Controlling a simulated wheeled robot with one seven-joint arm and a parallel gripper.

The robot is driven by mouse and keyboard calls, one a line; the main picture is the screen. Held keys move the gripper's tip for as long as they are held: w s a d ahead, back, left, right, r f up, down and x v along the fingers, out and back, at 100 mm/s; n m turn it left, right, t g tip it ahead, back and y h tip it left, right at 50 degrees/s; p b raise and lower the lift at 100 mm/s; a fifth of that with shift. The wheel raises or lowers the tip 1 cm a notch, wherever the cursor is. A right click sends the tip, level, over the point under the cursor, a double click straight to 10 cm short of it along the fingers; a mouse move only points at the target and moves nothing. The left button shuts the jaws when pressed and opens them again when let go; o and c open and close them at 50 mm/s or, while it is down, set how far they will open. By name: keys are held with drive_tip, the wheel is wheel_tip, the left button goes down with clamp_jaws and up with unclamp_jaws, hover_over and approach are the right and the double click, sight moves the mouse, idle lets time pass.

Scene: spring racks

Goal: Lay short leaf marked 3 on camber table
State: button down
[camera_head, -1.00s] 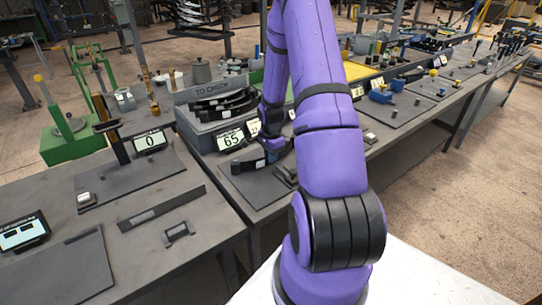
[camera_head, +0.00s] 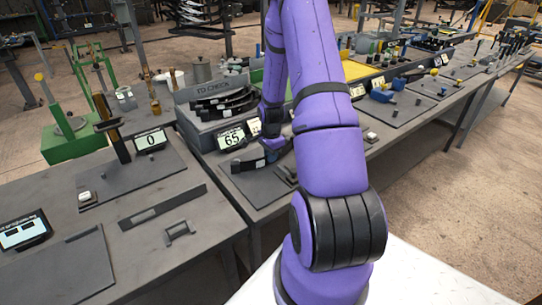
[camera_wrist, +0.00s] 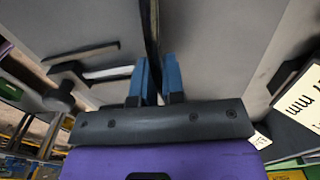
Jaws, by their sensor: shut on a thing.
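My gripper (camera_head: 272,146) is low over the plate in front of the TO CHECK rack, partly hidden by my arm. In the wrist view its two blue fingers (camera_wrist: 157,78) are shut on a dark, narrow leaf (camera_wrist: 151,28), seen nearly edge-on. In the head view a short dark leaf (camera_head: 246,164) with a pale mark sticks out to the left of the gripper, just above or on the plate (camera_head: 254,186); I cannot tell if it touches. Its number is not readable. I cannot tell for sure which fixture is the camber table.
The grey TO CHECK rack (camera_head: 184,98) holds several curved dark leaves (camera_head: 222,104). A display reading 65 (camera_head: 231,138) stands close behind the held leaf. A second display reading 0 (camera_head: 150,141) stands on the left bench. Small blocks lie near the plate's right side.

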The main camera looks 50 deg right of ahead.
drive_tip(key=shift+w+d, duration=0.1)
drive_tip(key=shift+w, duration=0.35)
idle(1.1)
drive_tip(key=shift+f, duration=0.15)
idle(0.3)
drive_tip(key=c, duration=0.7)
unclamp_jaws()
drive_tip(key=shift+o, duration=0.2)
wheel_tip(320, 180, up, 8)
idle(0.7)
idle(0.5)
